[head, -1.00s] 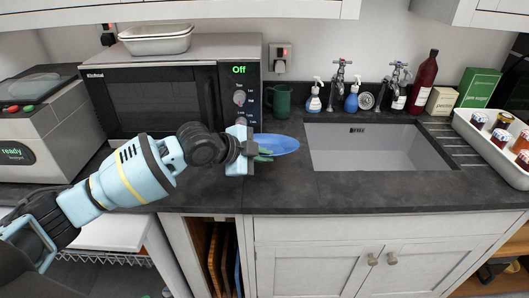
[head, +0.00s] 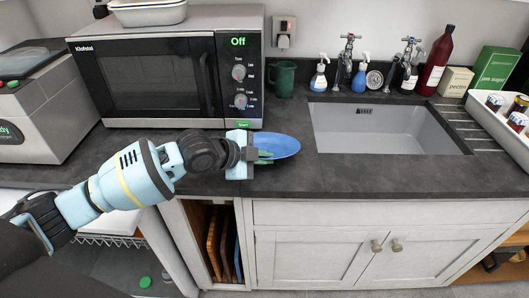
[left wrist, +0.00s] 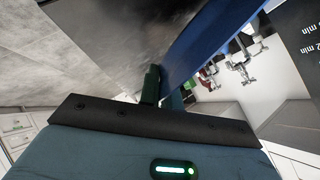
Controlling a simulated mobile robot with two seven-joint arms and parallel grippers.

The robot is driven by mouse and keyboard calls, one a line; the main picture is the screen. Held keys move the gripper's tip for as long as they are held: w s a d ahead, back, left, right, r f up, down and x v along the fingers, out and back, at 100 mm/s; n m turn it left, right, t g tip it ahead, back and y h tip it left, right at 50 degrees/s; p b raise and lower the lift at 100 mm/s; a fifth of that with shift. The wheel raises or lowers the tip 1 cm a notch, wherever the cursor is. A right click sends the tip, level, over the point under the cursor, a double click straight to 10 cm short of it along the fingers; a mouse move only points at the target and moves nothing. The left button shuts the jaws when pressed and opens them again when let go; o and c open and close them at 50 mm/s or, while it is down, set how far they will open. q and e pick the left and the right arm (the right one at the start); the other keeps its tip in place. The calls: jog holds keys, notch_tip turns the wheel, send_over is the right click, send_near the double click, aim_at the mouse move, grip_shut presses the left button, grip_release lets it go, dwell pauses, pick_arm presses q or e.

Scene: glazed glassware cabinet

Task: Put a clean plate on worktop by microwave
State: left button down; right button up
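A blue plate (head: 280,146) is in the fingers of my left gripper (head: 262,156), which is shut on its near left edge. The plate looks clean and is tilted slightly, over the dark worktop (head: 310,178) between the microwave (head: 165,77) and the sink. I cannot tell whether it touches the worktop. In the left wrist view the plate (left wrist: 208,42) shows nearly edge-on beside a dark green finger (left wrist: 151,84). The microwave stands behind and left of the gripper; its display reads "Off". My right gripper is not in view.
A dark green mug (head: 284,80) stands right of the microwave. The sink (head: 385,130) is right of the plate, with soap bottles and taps behind it. A white tray of jars (head: 490,125) is at far right. Worktop in front of the microwave is mostly clear.

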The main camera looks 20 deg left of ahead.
pick_arm(q)
jog(key=shift+r, duration=0.1)
jog(key=c, duration=1.5)
grip_release()
jog(key=shift+c, duration=0.2)
jog(key=v, duration=0.7)
jog(key=shift+s+a+r, duration=0.2)
jog(key=shift+s, duration=0.05)
